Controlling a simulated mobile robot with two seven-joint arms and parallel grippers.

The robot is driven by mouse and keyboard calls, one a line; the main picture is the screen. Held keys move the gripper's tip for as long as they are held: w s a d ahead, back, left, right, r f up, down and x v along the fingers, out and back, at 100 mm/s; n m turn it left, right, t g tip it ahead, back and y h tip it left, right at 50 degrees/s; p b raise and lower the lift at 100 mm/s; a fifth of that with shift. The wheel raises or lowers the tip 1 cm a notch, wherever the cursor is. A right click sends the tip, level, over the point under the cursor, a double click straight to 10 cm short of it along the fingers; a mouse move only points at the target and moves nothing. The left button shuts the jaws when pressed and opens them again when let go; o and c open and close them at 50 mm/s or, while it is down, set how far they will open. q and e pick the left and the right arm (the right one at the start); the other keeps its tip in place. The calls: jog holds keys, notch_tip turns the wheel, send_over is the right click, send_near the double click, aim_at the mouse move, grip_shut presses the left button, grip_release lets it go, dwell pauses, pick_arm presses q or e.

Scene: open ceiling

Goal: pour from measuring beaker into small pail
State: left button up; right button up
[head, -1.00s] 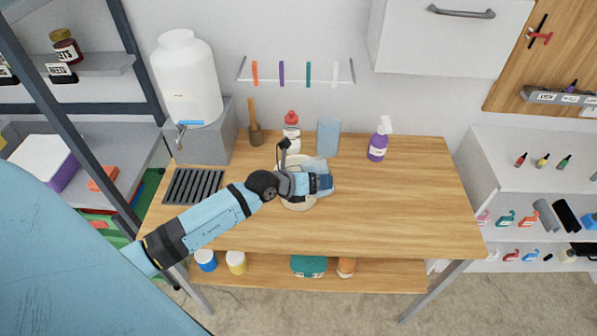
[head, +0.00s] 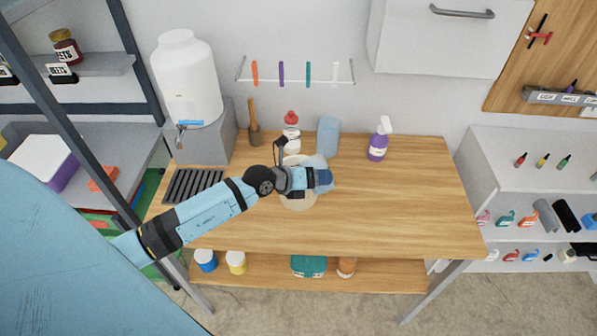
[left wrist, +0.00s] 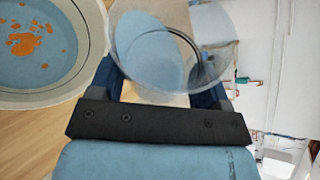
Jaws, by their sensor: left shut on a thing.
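My left gripper (head: 324,181) is shut on the clear measuring beaker (head: 322,162) above the table. In the left wrist view the fingers (left wrist: 158,88) stand on either side of the transparent beaker (left wrist: 205,62), which looks tilted, with a bluish surface inside. The small pail (head: 299,204) is pale and stands on the table, partly hidden under my gripper and wrist. In the left wrist view the round pail (left wrist: 85,88) is at the upper left, beside the beaker, with blue and orange patches inside. No stream is clearly visible. My right gripper is out of view.
Behind the pail stand a red-capped bottle (head: 291,135), a blue block-like item (head: 328,137) and a purple spray bottle (head: 378,142). A large white dispenser (head: 187,80) and black grate (head: 192,186) are at left. The right side of the wooden table (head: 410,205) is clear.

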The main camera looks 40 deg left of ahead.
pick_arm(q)
jog(key=shift+s+d+r, duration=0.1)
jog(key=shift+n, duration=0.3)
jog(key=shift+h, duration=0.4)
jog(key=shift+f+n, duration=0.3)
dwell(0.4)
jog(key=shift+n+h, duration=0.3)
jog(key=shift+f, duration=0.15)
dwell(0.3)
